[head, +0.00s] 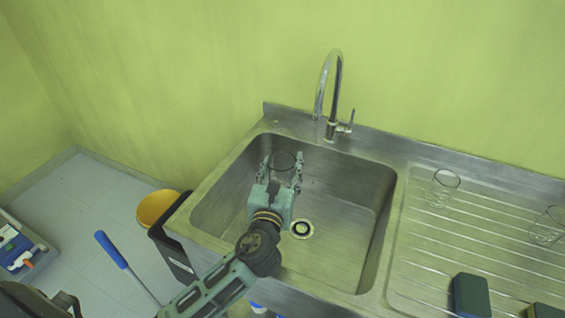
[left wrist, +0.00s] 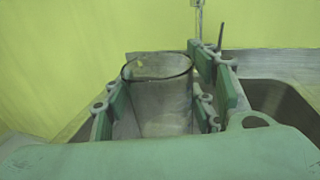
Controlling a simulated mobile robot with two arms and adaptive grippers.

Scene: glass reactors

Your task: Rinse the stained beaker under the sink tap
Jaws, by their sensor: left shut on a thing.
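My left gripper (head: 281,171) is shut on a clear glass beaker (head: 283,160) and holds it upright over the left part of the sink basin (head: 340,255). In the left wrist view the beaker (left wrist: 160,100) stands between the two fingers, and its glass looks greyish; I cannot make out a distinct stain. The chrome tap (head: 332,95) rises behind the basin, to the right of the held beaker and farther back. No water stream is visible. My right gripper is not in view.
Two glass beakers, one nearer (head: 443,188) and one at the right edge (head: 547,227), stand on the ribbed drainboard. A dark green sponge (head: 471,296) lies at its front. A yellow bucket (head: 156,208) and a dark bin (head: 172,250) are left of the sink.

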